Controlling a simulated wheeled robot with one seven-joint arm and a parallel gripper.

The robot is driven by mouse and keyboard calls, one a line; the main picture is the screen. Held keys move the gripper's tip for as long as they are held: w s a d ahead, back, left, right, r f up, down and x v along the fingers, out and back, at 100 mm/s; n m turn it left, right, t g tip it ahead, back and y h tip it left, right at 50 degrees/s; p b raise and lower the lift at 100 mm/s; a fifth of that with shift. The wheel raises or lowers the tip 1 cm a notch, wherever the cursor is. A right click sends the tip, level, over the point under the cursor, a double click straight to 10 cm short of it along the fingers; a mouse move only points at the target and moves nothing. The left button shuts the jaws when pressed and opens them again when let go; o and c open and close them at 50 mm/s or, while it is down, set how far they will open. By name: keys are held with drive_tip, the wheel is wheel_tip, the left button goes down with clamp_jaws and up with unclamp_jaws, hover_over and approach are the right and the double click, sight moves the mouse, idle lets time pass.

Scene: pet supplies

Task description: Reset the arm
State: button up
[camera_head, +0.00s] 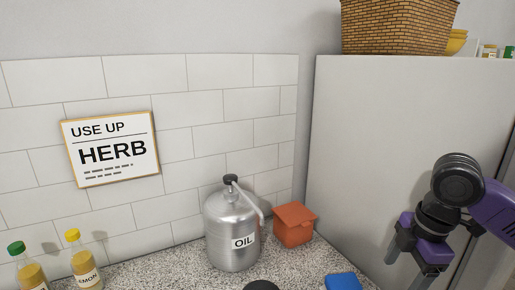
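My arm comes in from the right edge of the head view, purple and black. My gripper (416,264) points down at the lower right, in front of the large grey panel. Its two grey fingers stand apart with a clear gap and nothing shows between them. The lower ends of the fingers are close to the bottom of the picture.
A silver oil can (232,225) and an orange box (294,225) stand on the speckled counter (165,272). A blue item (342,281) lies nearer the gripper. Two bottles (84,265) stand at left. A wicker basket (395,27) sits atop the grey panel (385,130).

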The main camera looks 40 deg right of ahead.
drive_tip(key=w+r+m+t+h, duration=0.1)
drive_tip(key=w+r+m+t, duration=0.1)
drive_tip(key=w+r+t, duration=0.45)
drive_tip(key=w+r+m+t, duration=0.1)
drive_tip(key=w+r+t, duration=0.25)
drive_tip(key=w, duration=0.65)
drive_tip(key=w+a+r+m+t+h, duration=0.2)
drive_tip(key=w+a+r+m+t, duration=0.1)
drive_tip(key=r+m+t, duration=0.3)
drive_tip(key=w+a+r+m+t+h, duration=0.2)
drive_tip(key=a+r+m+t, duration=0.15)
drive_tip(key=r, duration=0.45)
drive_tip(key=s+a+f+n+g+y, duration=0.1)
drive_tip(key=s+a+f+g+y, duration=0.1)
drive_tip(key=s+a+f, duration=1.1)
drive_tip(key=s+a+f+n+g+y, duration=0.1)
drive_tip(key=s+a+f+g+y, duration=0.2)
drive_tip(key=s+a+f, duration=1)
drive_tip(key=s+f+g, duration=0.1)
drive_tip(key=s+f, duration=0.3)
drive_tip(key=f, duration=0.2)
drive_tip(key=shift+f+n, duration=0.3)
drive_tip(key=shift+n, duration=0.05)
